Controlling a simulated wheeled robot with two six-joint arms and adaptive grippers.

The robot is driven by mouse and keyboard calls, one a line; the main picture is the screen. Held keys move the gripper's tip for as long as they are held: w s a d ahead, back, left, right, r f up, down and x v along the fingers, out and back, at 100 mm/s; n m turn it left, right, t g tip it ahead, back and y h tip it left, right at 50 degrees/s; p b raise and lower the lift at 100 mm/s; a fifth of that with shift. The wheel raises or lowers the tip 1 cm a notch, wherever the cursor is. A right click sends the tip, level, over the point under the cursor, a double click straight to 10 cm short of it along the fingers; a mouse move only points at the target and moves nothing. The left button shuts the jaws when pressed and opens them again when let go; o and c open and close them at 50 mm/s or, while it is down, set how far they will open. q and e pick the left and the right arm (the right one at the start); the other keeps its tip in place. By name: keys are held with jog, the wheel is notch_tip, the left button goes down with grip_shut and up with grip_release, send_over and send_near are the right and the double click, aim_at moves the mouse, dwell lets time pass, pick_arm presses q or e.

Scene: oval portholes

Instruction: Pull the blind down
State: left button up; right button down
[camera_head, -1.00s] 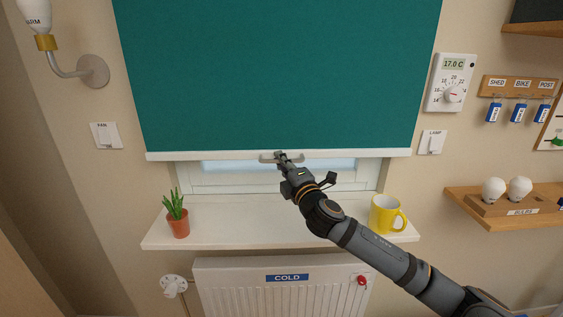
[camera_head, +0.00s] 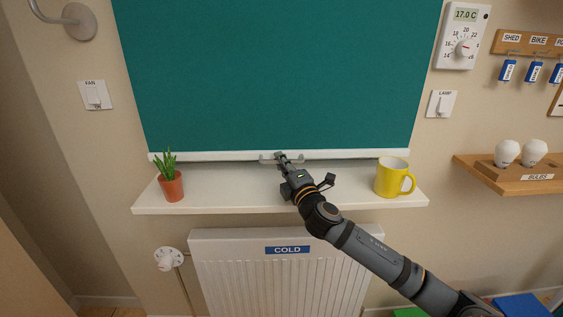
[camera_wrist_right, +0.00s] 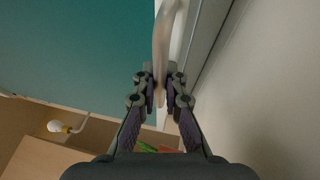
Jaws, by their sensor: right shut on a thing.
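The teal blind (camera_head: 270,75) hangs over the window and covers almost all of it. Its white bottom bar (camera_head: 350,155) is close above the white sill. A pale handle (camera_head: 268,159) is at the middle of the bar. My right gripper (camera_head: 281,157) is shut on this handle. In the right wrist view, the two fingers (camera_wrist_right: 160,88) close around the handle (camera_wrist_right: 161,45), with the blind (camera_wrist_right: 75,50) to the left. My left gripper is not in view.
On the sill (camera_head: 235,195) stand a potted plant (camera_head: 171,185) at the left and a yellow mug (camera_head: 391,178) at the right, close to the bar. A radiator (camera_head: 225,255) is below. A shelf with bulbs (camera_head: 520,180) juts out at the right.

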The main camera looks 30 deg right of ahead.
jog(key=shift+f, duration=0.45)
jog(key=c, duration=1.4)
grip_release()
jog(key=shift+r, duration=0.1)
notch_tip(320, 180, up, 10)
jog(key=shift+r, duration=0.1)
